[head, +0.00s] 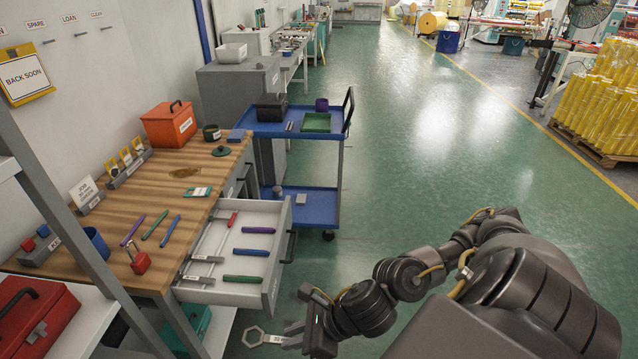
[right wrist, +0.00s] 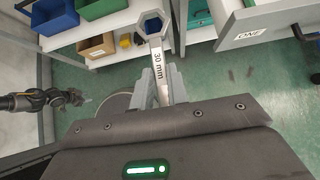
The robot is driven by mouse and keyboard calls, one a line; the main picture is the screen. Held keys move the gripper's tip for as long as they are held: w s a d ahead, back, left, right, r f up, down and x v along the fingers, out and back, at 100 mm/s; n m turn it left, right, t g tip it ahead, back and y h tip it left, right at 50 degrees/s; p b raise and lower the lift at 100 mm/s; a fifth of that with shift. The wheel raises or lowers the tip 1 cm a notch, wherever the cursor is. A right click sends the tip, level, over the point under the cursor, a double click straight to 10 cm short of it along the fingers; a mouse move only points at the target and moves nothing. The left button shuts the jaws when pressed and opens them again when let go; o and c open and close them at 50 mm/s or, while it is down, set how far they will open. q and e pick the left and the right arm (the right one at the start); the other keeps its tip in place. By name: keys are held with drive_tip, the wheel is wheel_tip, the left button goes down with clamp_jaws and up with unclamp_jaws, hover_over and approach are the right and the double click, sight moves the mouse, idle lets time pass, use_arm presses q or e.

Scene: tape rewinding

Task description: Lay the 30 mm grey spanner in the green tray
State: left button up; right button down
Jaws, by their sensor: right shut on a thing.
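The 30 mm grey spanner (head: 254,337) is held out over the floor, in front of the open drawer. In the right wrist view its ring end and "30 mm" marking (right wrist: 158,62) show clearly. My right gripper (head: 300,333) is shut on its shank; the fingers (right wrist: 160,88) grip it from both sides. The green tray (head: 316,122) stands on the top shelf of the blue trolley, far from the gripper, and looks empty. A dark arm end at the left of the right wrist view (right wrist: 75,97) seems to be my left gripper; its jaws are too small to read.
The wooden workbench (head: 190,190) carries pens, a red padlock and an orange box (head: 170,124). The blue trolley (head: 285,128) also bears a dark bin and a purple cup. The green floor right of it is clear.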

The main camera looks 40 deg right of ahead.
drive_tip(key=shift+d, duration=0.1)
drive_tip(key=shift+s+f, duration=0.1)
drive_tip(key=shift+s, duration=0.15)
drive_tip(key=shift+s+f, duration=0.2)
drive_tip(key=shift+s, duration=0.15)
drive_tip(key=a+f+b, duration=0.2)
drive_tip(key=a+f, duration=0.2)
drive_tip(key=a, duration=0.3)
use_arm(q)
wheel_tip(320, 180, down, 7)
drive_tip(key=b, duration=0.5)
drive_tip(key=shift+w+a, duration=0.3)
drive_tip(key=shift+a, duration=0.15)
drive_tip(key=shift+c, duration=0.6)
use_arm(e)
drive_tip(key=w+a+r+n+g, duration=0.1)
drive_tip(key=w+a+r, duration=0.2)
drive_tip(key=w, duration=0.3)
drive_tip(key=w+a+r+n+y, duration=0.1)
drive_tip(key=w+a+r, duration=0.3)
drive_tip(key=w+r, duration=0.2)
drive_tip(key=shift+r+n+g, duration=0.25)
drive_tip(key=shift+n+g, duration=0.15)
